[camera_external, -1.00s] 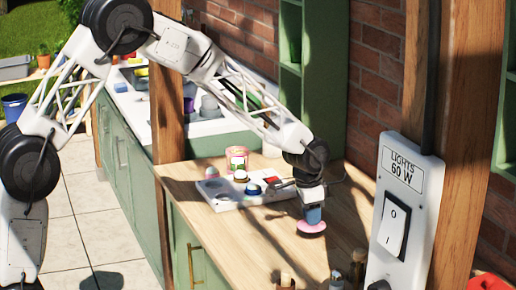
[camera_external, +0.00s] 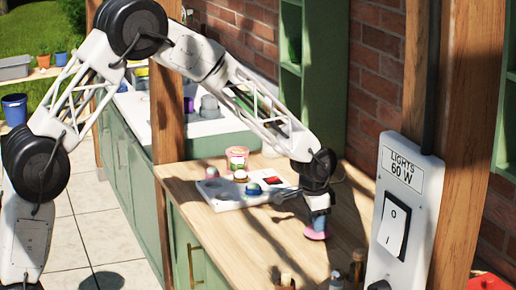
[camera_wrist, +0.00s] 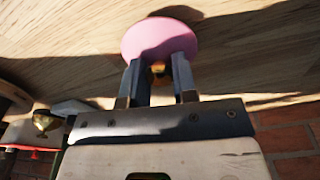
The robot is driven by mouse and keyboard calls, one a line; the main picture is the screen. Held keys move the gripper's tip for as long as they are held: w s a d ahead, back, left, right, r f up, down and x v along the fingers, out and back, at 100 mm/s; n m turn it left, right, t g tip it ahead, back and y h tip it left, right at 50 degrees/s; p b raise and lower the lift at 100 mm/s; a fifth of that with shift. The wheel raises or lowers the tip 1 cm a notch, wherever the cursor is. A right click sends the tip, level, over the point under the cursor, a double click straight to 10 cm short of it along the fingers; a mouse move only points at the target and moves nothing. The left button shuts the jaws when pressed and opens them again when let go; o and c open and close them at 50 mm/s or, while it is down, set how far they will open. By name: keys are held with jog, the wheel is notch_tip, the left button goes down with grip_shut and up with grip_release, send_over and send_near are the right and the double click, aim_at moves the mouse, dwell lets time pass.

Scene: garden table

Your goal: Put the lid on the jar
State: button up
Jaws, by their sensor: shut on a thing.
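A pink round lid (camera_external: 317,235) is at the tip of my gripper (camera_external: 320,222), over the right part of the wooden counter. In the wrist view, the pink disc (camera_wrist: 160,38) lies just beyond the fingertips of my gripper (camera_wrist: 158,78). The fingers are shut on a small orange-brown knob (camera_wrist: 158,69) of the lid. The lid looks tilted; I cannot tell how far it is above the counter. A pink-and-green container (camera_external: 237,157), probably the jar, stands at the back left of the counter, apart from my gripper. It is small in view.
A white panel (camera_external: 225,200) with a red switch and several round coloured items lies left of my gripper. Small bottles (camera_external: 358,264) stand at the front edge. A wooden post and light switch box (camera_external: 400,205) are at the right. The counter's middle is clear.

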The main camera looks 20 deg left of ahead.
aim_at(312, 230)
jog(key=shift+f, duration=0.4)
jog(key=shift+f, duration=0.1)
jog(key=o, duration=0.9)
jog(key=r, duration=0.4)
jog(key=a+r, duration=0.1)
jog(key=r, duration=0.7)
jog(key=shift+s+a+r, duration=0.1)
jog(key=shift+s+a, duration=0.05)
jog(key=shift+s, duration=0.25)
jog(key=shift+a, duration=0.1)
